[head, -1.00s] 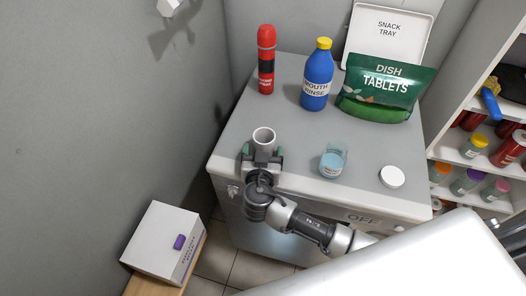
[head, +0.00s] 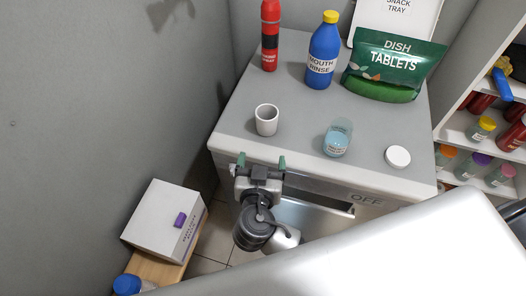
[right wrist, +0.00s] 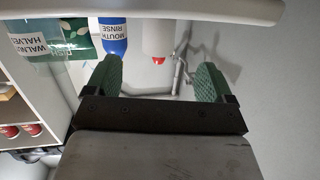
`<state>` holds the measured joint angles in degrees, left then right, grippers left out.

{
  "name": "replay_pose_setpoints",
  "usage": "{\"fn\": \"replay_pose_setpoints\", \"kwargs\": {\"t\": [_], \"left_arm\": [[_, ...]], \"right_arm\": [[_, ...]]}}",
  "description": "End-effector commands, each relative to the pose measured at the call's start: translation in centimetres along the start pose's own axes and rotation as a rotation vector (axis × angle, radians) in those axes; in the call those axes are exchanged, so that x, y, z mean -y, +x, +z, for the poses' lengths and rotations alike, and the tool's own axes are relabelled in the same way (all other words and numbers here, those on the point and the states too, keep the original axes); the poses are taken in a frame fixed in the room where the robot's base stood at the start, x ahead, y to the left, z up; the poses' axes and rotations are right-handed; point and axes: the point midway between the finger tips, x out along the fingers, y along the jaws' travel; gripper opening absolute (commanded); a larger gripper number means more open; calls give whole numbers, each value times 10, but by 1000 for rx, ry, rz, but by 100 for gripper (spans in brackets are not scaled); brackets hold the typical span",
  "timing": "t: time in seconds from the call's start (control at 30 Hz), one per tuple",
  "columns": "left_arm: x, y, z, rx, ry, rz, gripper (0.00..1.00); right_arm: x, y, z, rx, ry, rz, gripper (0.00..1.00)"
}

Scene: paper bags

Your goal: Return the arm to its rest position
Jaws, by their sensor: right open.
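My right gripper (head: 261,162) is at the front edge of the grey-topped appliance (head: 215,140). Its two green-padded fingers are spread apart with nothing between them. In the right wrist view the open gripper (right wrist: 157,80) also shows with an empty gap. A small white cup (head: 266,121) stands upright on the top, just beyond the fingertips and apart from them. My left gripper is not in view.
A glass jar of blue contents (head: 337,140) and a white lid (head: 397,157) stand to the right. A white box (head: 160,222) is lower left; shelves (head: 455,135) are right.

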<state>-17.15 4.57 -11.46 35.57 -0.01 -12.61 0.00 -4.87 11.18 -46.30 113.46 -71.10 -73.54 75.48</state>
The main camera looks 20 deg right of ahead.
Motion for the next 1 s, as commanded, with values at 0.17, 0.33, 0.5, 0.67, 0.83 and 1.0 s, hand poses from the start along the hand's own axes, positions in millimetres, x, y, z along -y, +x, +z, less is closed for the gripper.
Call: {"fn": "replay_pose_setpoints", "kwargs": {"t": [0.17,0.33,0.5,0.67,0.83,1.0], "left_arm": [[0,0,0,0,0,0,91],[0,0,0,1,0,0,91],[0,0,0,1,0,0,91],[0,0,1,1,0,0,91],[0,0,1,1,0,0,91],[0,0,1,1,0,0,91]], "right_arm": [[0,-3,-1,-1,0,1,84],[0,-3,0,-1,0,1,84],[0,-2,0,-1,0,1,84],[-8,-2,4,43,-13,19,84],[-51,-5,31,333,-111,80,84],[-96,-26,57,663,-232,27,84]]}}
